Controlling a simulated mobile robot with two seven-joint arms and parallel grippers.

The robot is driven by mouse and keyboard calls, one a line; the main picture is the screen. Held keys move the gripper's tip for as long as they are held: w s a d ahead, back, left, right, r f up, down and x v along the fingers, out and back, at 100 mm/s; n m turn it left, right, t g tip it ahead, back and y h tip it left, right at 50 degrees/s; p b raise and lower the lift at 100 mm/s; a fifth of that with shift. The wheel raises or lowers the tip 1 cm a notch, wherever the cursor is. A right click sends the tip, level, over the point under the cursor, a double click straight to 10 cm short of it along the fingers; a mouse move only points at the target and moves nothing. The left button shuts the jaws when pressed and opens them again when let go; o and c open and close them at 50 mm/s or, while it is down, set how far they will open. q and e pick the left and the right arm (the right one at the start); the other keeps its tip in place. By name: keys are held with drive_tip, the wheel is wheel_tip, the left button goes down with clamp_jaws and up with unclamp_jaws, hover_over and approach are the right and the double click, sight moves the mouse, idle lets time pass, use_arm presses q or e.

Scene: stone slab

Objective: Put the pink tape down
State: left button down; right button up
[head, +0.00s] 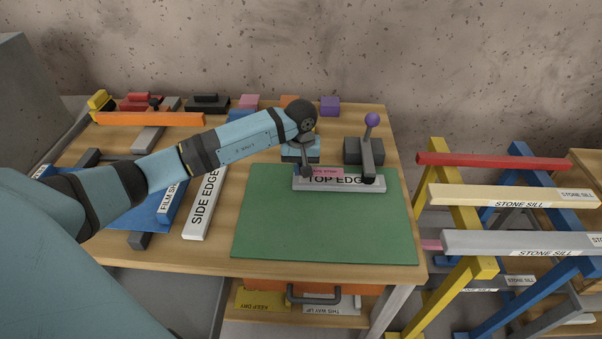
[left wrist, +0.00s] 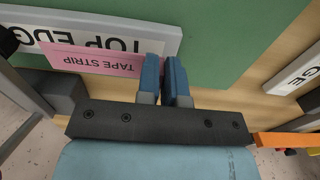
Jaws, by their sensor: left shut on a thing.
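The pink tape (head: 326,172), marked TAPE STRIP in the left wrist view (left wrist: 92,61), lies across the white-grey piece marked TOP EDGE (head: 350,187). It covers part of that lettering; I cannot tell whether it touches the piece. My left gripper (head: 304,172) is shut on one end of the tape, its blue fingers (left wrist: 166,78) close together in the wrist view. The TOP EDGE piece (left wrist: 150,30) rests on the green mat (head: 322,232). My right gripper is not in view.
A dark clamp with a purple knob (head: 372,120) stands at the right end of the piece. A SIDE EDGE piece (head: 205,205) lies left of the mat. Several coloured blocks line the table's back. A rack with STONE SILL bars (head: 515,194) stands right. The mat's front is clear.

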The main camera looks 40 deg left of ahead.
use_arm(q)
wheel_tip(320, 180, down, 2)
drive_tip(key=shift+f, duration=0.25)
drive_tip(key=shift+f, duration=0.2)
drive_tip(key=c, duration=1.3)
unclamp_jaws()
drive_tip(key=shift+o, duration=0.2)
drive_tip(key=shift+r, duration=0.1)
